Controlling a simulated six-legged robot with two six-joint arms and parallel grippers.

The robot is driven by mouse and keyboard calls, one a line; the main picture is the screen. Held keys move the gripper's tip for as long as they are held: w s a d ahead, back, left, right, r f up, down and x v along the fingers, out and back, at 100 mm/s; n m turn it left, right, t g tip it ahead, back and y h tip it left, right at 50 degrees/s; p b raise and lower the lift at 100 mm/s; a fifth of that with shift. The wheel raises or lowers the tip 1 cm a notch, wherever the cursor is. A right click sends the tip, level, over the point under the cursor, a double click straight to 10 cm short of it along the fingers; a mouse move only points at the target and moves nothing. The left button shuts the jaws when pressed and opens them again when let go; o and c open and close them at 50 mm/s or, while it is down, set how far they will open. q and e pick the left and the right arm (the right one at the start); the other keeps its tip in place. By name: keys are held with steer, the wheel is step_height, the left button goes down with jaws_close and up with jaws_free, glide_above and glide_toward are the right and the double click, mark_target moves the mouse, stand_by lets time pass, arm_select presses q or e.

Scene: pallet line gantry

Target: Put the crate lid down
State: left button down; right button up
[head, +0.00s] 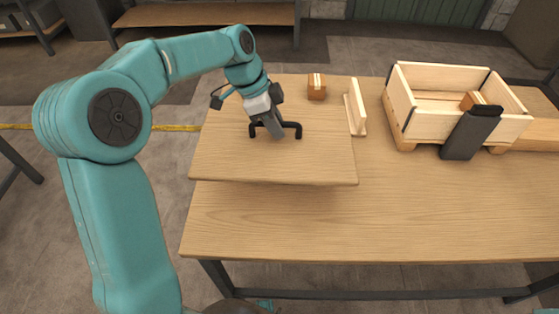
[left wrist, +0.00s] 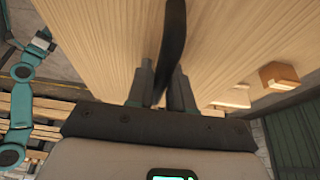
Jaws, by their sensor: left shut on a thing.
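The crate lid (head: 220,150) is a broad, flat wooden board with a black bar handle (head: 297,128) on top. It is level over the left part of the worktable (head: 400,220), with a dark shadow under its front edge. I cannot tell whether it touches the tabletop. My left gripper (head: 277,133) is shut on the handle from above; in the left wrist view the black handle (left wrist: 173,40) runs between the two fingers, over the lid's wood grain (left wrist: 110,40). The open wooden crate (head: 425,118) stands at the table's right. My right gripper is not seen.
A small brown box (head: 317,90) and an upright wooden piece (head: 357,112) stand close by the lid's far right side. A dark grey block (head: 468,137) stands against the crate's front. Another small box (head: 472,100) is inside the crate. The front middle of the table is clear.

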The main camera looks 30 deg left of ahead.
arm_select(q)
step_height(320, 180, down, 13)
steer(key=shift+f+b, duration=0.15)
steer(key=shift+b, duration=0.9)
steer(key=shift+s, duration=0.1)
steer(key=c, duration=1)
jaws_free()
